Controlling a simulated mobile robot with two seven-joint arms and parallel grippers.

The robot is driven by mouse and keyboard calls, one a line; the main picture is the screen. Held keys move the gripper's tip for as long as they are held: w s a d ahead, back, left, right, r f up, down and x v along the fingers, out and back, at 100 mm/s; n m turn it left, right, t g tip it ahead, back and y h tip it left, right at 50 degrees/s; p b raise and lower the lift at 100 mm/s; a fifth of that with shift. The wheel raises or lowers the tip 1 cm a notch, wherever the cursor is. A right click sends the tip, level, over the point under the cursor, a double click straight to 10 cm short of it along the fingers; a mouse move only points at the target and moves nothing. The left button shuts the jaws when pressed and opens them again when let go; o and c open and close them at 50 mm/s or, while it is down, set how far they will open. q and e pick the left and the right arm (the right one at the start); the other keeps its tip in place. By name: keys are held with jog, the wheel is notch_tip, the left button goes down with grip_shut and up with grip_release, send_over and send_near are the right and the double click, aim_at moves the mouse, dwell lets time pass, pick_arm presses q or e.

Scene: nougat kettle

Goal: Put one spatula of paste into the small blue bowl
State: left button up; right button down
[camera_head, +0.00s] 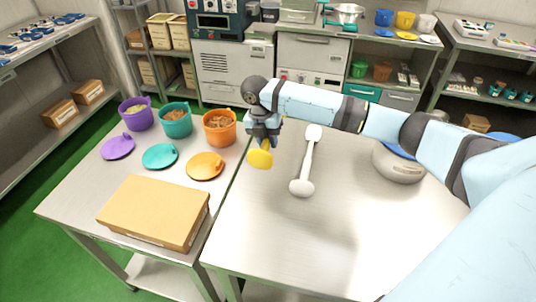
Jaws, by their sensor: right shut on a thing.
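My right gripper (264,138) reaches in from the right and is shut on a yellow tool, perhaps the spatula (260,157), which hangs below the fingers near the left edge of the steel table. A blue bowl-like thing (400,151) shows on a round grey base at the right, partly hidden behind my arm. Purple (136,117), teal (176,124) and orange (219,130) pots stand open with brownish contents, left of the gripper. I cannot tell whether the spatula carries paste. My left gripper is not in view.
A white double-ended tool (307,158) lies on the steel table (330,235). Purple (117,147), teal (160,156) and orange (205,166) lids lie before the pots. A cardboard box (154,211) sits at the front left. The table's front middle is clear.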

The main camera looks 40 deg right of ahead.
notch_tip(320, 180, up, 11)
jog(key=shift+f, duration=0.15)
jog(key=shift+r, duration=0.35)
notch_tip(320, 180, up, 5)
jog(key=p, duration=0.6)
jog(key=shift+f, duration=0.1)
